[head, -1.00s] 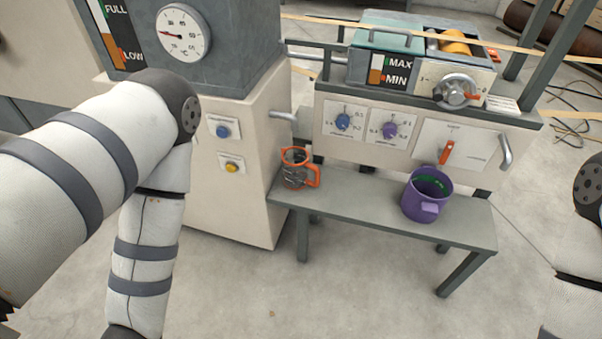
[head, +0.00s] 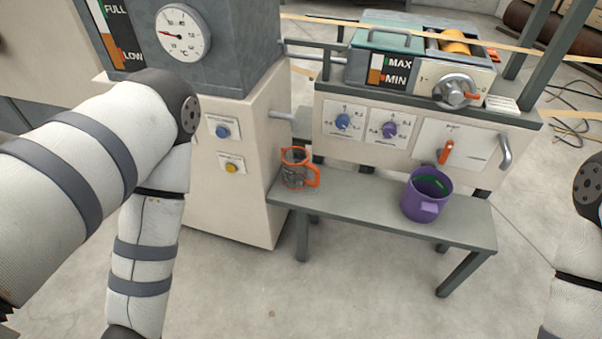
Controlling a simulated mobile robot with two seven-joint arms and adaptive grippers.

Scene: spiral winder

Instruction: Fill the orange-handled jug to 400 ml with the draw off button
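The orange-handled jug (head: 297,170) stands upright at the left end of a grey bench, below a spout (head: 283,114) on the side of the cream cabinet. The jug looks clear with dark markings; its fill level is too small to read. A blue button (head: 223,131) and a yellow button (head: 231,168) sit on the cabinet front, each under a small label I cannot read clearly. My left arm comes in from the left, but its gripper is out of view. My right arm shows at the right edge; its gripper is also out of view.
A purple jug (head: 426,194) stands on the right part of the bench (head: 380,213). A dial gauge (head: 183,33) is on the tank above the cabinet. A panel with blue and purple knobs and an orange-red lever (head: 446,151) is behind the bench. Floor in front is clear.

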